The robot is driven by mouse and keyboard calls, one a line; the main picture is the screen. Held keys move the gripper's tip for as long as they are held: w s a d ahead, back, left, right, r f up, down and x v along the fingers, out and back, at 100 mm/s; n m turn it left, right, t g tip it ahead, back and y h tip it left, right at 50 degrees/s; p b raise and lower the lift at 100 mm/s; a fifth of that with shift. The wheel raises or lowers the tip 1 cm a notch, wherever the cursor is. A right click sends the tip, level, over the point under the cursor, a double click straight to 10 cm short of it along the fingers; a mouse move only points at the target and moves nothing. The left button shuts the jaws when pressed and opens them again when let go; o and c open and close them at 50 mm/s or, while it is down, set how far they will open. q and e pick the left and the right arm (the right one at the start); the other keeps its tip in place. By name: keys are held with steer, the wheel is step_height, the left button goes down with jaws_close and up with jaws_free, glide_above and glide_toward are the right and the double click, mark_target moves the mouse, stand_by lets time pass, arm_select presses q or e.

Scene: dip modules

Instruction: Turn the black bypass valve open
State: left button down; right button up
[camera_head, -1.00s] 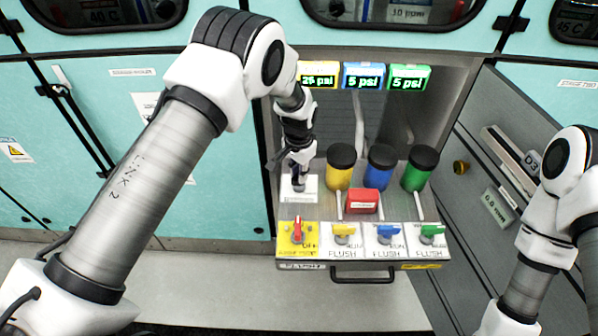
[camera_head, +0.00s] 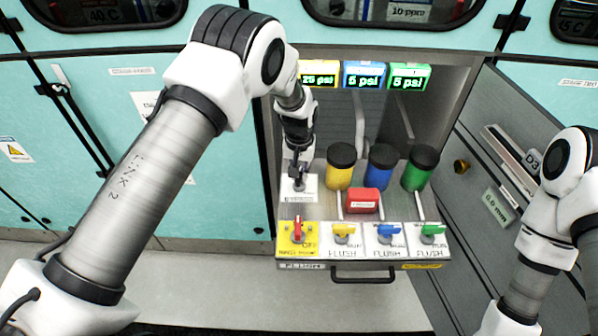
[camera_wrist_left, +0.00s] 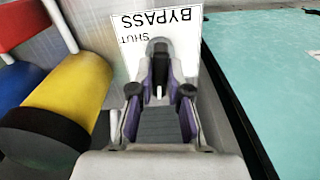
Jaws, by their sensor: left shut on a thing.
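The white bypass plate (camera_head: 311,184) is at the back left of the pulled-out drawer panel. It also shows in the left wrist view (camera_wrist_left: 128,38), with the words BYPASS and SHUT upside down. My left gripper (camera_head: 298,181) reaches down onto this plate from above. In the left wrist view, my left gripper (camera_wrist_left: 159,92) is shut on the black bypass valve handle (camera_wrist_left: 159,46), whose dark top stands between the fingers. The fingers hide most of the handle and part of the plate. My right gripper is out of view; only its arm shows at the right edge.
Yellow (camera_head: 339,175), blue (camera_head: 380,175) and green (camera_head: 415,176) black-capped canisters stand right of the plate. A red block (camera_head: 362,201) lies before them. Several coloured valves line the front, including a red-handled one (camera_head: 297,229). The opening's side wall (camera_head: 266,150) is close on the left.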

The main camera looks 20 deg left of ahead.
arm_select(q)
steer(key=shift+f+n, duration=0.1)
steer(key=shift+n, duration=0.8)
steer(key=c, duration=1.1)
jaws_free()
steer(key=shift+w+f, duration=0.1)
step_height(320, 180, up, 12)
